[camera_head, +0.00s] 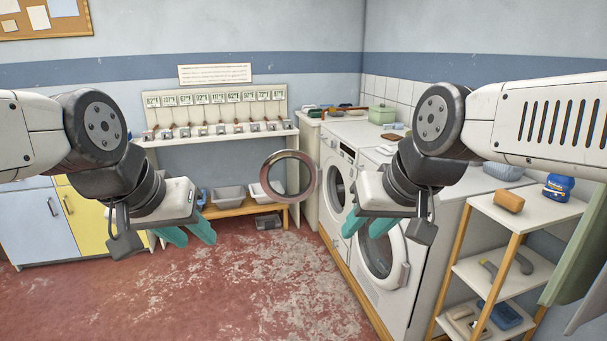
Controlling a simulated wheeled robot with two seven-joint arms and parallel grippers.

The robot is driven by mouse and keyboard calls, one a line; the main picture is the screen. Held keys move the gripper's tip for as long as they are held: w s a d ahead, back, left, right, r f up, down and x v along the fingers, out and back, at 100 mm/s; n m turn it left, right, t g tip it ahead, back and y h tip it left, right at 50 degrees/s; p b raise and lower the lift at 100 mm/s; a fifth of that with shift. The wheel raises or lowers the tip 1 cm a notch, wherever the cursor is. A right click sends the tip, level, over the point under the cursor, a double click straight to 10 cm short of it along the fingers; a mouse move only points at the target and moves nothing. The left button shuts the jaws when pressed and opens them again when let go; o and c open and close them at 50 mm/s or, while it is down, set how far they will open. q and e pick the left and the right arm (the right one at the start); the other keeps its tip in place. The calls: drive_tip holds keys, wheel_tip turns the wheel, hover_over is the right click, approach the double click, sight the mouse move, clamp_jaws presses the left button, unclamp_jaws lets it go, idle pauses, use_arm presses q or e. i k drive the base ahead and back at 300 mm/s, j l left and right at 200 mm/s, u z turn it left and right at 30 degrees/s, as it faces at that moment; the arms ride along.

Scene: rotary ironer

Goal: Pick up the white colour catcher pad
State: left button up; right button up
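I cannot pick out a white colour catcher pad for certain; the small pale items in view are too small to tell apart. My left gripper (196,238) hangs in the air at left centre, in front of the wall bench. Its two teal fingers are apart with nothing between them. My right gripper (361,232) hangs in front of the washing machines. Its teal fingers are also apart and empty. My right arm and gripper hide part of the machines.
A wall bench (222,137) carries a row of small items under temperature labels. Grey tubs (228,196) sit on a low wooden shelf. A front-loader (338,185) has its round door (289,177) open. A shelf rack (530,208) holds a brown block (509,201) and blue container (558,187). The red floor is clear.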

sight(385, 150)
drive_tip(key=i+z, duration=0.1)
drive_tip(key=i, duration=1.25)
drive_tip(key=i+z, duration=0.35)
drive_tip(key=i+j+z, duration=0.2)
drive_tip(key=i+z, duration=0.65)
drive_tip(key=z, duration=0.3)
drive_tip(key=i+j+z, duration=0.2)
drive_tip(key=z, duration=0.15)
